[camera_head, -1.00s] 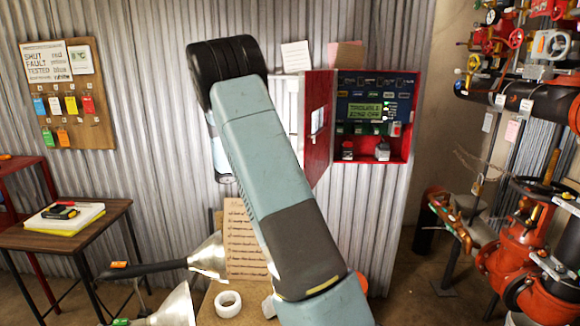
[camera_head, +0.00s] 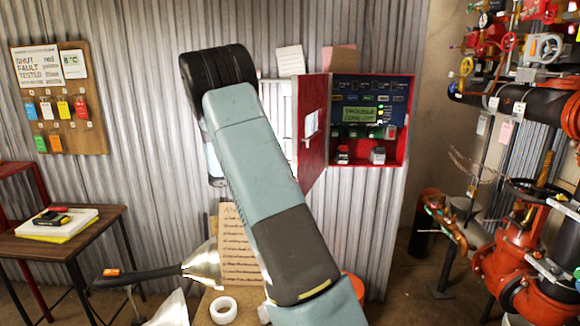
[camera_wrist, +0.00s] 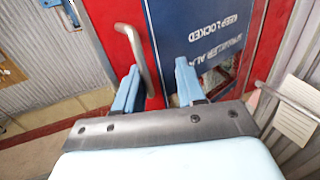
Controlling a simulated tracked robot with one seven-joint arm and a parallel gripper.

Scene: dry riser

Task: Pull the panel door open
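The red panel door (camera_head: 314,125) stands swung out from the left side of the red wall panel (camera_head: 401,152), so the inside shows.
A clipboard-like sheet (camera_head: 237,245) and a roll of white tape (camera_head: 223,310) are below my arm. A small wooden table (camera_head: 35,245) stands left. Red valves and pipes (camera_head: 510,260) crowd the right. Bare corrugated wall (camera_head: 365,215) lies below the panel.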

